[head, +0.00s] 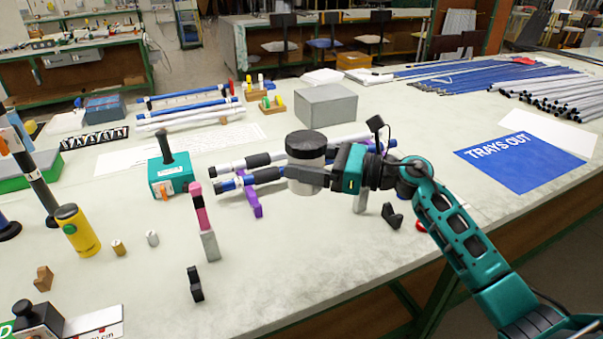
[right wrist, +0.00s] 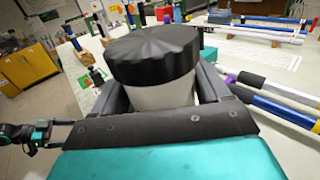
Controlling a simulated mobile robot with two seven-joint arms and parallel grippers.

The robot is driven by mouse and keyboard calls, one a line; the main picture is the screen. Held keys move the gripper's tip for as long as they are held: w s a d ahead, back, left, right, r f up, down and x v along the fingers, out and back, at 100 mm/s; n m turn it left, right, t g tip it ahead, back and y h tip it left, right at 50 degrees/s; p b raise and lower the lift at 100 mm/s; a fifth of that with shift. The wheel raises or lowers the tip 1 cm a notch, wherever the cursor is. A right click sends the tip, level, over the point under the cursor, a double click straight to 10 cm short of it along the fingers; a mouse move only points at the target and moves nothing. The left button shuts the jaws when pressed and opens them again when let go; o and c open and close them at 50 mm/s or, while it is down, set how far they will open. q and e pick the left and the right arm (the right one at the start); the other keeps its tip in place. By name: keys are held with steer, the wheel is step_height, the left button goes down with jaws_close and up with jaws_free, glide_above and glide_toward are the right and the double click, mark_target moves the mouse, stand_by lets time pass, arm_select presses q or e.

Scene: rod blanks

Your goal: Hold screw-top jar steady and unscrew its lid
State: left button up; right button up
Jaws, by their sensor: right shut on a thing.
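The screw-top jar (head: 304,187) has a pale body and a black lid (head: 306,139). The lid sits on top of the jar, which looks upright. My right gripper (head: 304,175) is shut around the jar's body, below the lid. In the right wrist view the dark fingers flank the white jar body (right wrist: 162,95), with the ribbed black lid (right wrist: 153,54) above them. The jar's underside is hidden. My left gripper (right wrist: 66,134) shows small at the left of the right wrist view, apart from the jar; its fingers look spread and empty. It is outside the head view.
Rods with black sleeves (head: 245,160) lie behind and left of the jar. A teal box (head: 170,178), a pink-black block (head: 199,208) and a yellow cylinder (head: 76,231) stand to the left. A grey box (head: 327,105) stands behind. The table's front middle is mostly clear.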

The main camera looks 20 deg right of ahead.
steer(key=shift+r, duration=0.15)
steer(key=o, duration=0.5)
steer(key=shift+d, duration=0.1)
steer(key=shift+c, duration=0.2)
steer(key=c, duration=0.9)
